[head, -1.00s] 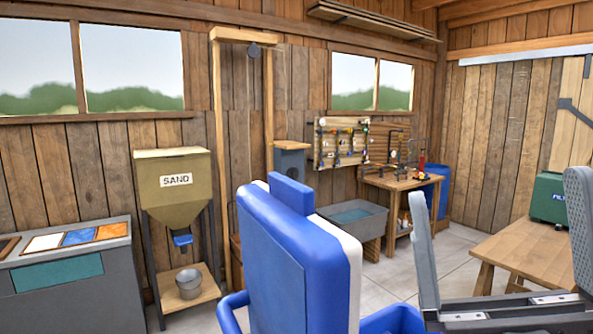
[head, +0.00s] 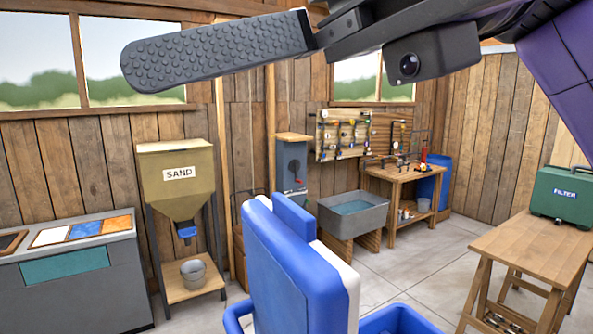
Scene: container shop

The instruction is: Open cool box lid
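The blue cool box (head: 400,321) is at the bottom of the head view, mostly cut off by the lower edge. Its lid (head: 300,270) stands up, tilted, with a broad blue face, a raised blue tab along the top and a white side on the right. A blue loop, perhaps a handle, shows left of the lid. My gripper (head: 215,52) is at the top of the view, above the lid and apart from it. One finger shows its bare textured pad, with nothing against it. The other finger is not visible.
A sand hopper (head: 176,185) and a grey bin unit (head: 75,295) stand at left. A grey basin (head: 352,222) and a workbench (head: 405,180) stand behind. A wooden table (head: 530,250) with a green filter box (head: 563,197) is at right. Floor between is clear.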

